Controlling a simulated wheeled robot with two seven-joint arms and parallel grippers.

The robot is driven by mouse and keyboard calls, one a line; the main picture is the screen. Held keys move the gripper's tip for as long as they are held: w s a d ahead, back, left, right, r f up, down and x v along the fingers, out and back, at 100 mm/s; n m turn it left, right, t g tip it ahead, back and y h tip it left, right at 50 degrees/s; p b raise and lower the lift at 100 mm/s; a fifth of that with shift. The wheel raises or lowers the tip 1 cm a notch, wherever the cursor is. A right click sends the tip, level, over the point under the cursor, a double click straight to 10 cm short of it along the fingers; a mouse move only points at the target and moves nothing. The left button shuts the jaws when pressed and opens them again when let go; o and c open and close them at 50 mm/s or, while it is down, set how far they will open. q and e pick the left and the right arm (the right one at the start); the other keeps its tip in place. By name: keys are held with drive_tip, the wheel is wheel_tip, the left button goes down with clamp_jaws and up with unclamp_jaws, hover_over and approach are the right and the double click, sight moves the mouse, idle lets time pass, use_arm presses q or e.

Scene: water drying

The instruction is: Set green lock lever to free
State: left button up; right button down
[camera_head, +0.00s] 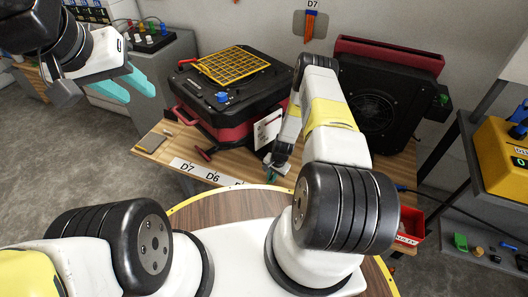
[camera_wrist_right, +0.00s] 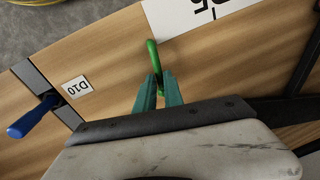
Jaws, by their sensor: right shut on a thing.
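The green lock lever (camera_wrist_right: 153,56) stands out from the wooden board in the right wrist view, beside a white label. My right gripper (camera_wrist_right: 158,82) is shut on the lever's near end between its teal fingertips. In the head view my right gripper (camera_head: 271,163) is small and low at the wooden bench's front edge, and the lever cannot be made out there. My left gripper (camera_head: 141,80) is open and empty, raised at the upper left, away from the bench.
A blue lever (camera_wrist_right: 33,117) sits near a D10 label (camera_wrist_right: 77,86). On the wooden bench (camera_head: 160,150) are a black and red machine (camera_head: 225,100) with a yellow grid and a black fan unit (camera_head: 385,105). A red bin (camera_head: 410,228) is at the right.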

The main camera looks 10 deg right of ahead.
drive_tip(key=s+m, duration=0.1)
drive_tip(key=m, duration=0.1)
drive_tip(key=s+d+m, duration=0.1)
drive_tip(key=m, duration=0.2)
drive_tip(key=shift+s+t+h, duration=0.15)
drive_tip(key=shift+t+h, duration=0.15)
drive_tip(key=shift+h, duration=0.1)
drive_tip(key=s+m, duration=0.1)
drive_tip(key=m, duration=0.1)
drive_tip(key=s+m, duration=0.1)
drive_tip(key=m, duration=0.1)
drive_tip(key=shift+d+m+h, duration=0.1)
drive_tip(key=shift+m+h, duration=0.3)
drive_tip(key=m, duration=0.1)
drive_tip(key=s+m, duration=0.1)
drive_tip(key=m, duration=0.1)
drive_tip(key=shift+s+a+h, duration=0.2)
drive_tip(key=shift+s+h, duration=0.05)
drive_tip(key=shift+h, duration=0.15)
drive_tip(key=shift+s+a+m, duration=0.2)
drive_tip(key=shift+s+m, duration=0.05)
drive_tip(key=shift+m, duration=0.6)
drive_tip(key=shift+s+a+m, duration=0.2)
drive_tip(key=shift+s+m, duration=0.05)
drive_tip(key=shift+m, duration=0.6)
drive_tip(key=c, duration=1.5)
unclamp_jaws()
drive_tip(key=shift+o, duration=0.2)
